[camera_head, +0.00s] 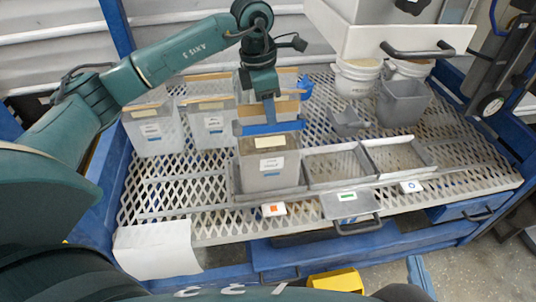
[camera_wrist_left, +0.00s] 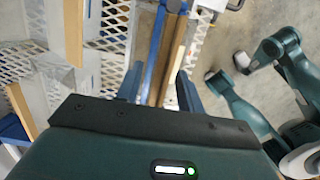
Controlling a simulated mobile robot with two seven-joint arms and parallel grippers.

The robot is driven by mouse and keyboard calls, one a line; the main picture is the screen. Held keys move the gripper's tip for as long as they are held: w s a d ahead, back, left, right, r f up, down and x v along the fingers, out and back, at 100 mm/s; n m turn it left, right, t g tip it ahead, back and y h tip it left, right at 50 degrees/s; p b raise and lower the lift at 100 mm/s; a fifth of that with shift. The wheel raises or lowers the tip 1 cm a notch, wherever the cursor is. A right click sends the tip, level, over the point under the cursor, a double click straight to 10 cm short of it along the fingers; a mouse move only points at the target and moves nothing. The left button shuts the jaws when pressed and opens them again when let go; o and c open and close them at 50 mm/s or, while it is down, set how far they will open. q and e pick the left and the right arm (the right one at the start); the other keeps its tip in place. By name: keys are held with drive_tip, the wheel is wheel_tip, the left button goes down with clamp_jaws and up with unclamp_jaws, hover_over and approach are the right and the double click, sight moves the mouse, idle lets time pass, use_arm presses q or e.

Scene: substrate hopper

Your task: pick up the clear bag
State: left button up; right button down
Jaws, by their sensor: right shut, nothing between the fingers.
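Several clear bags with tan tops and white labels stand on the mesh table. One clear bag (camera_head: 268,172) stands upright in the left compartment of the metal tray, with a blue band across its top. My left gripper (camera_head: 270,112) is above this bag, pointing down at its top. In the left wrist view the two blue fingers (camera_wrist_left: 161,90) are spread, with the bag's brown and blue top edge (camera_wrist_left: 168,62) between them. Contact with the fingers cannot be made out.
More clear bags (camera_head: 153,128) stand behind and to the left. Two tray compartments (camera_head: 338,166) to the right are empty. White buckets (camera_head: 356,80) and a grey bin (camera_head: 403,103) stand at the back right, below a hopper drawer (camera_head: 395,42).

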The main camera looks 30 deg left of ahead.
use_arm(q)
drive_tip(key=shift+f, duration=0.2)
idle(0.6)
clamp_jaws()
idle(0.5)
drive_tip(key=shift+r, duration=0.15)
